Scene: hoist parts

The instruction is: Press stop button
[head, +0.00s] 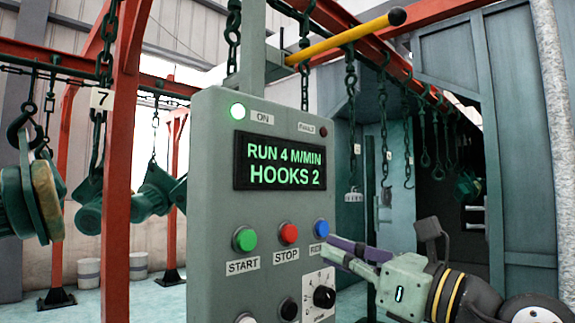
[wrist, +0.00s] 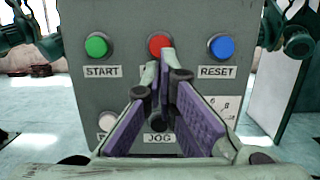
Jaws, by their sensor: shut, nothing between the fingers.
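The red stop button (head: 288,234) sits on the grey control panel (head: 215,160), between the green start button (head: 244,239) and the blue reset button (head: 321,228). A STOP label is below it in the head view. My gripper (head: 330,246) is shut and empty, at the panel's right side near the reset button in the head view. In the wrist view the closed fingertips (wrist: 167,60) overlap the lower part of the red button (wrist: 160,43) and hide its label. I cannot tell whether they touch it.
A black jog button (head: 289,309), a white button (wrist: 110,122) and a dial (head: 324,297) are lower on the panel. A yellow lever (head: 340,37) is above. Green parts hang at left.

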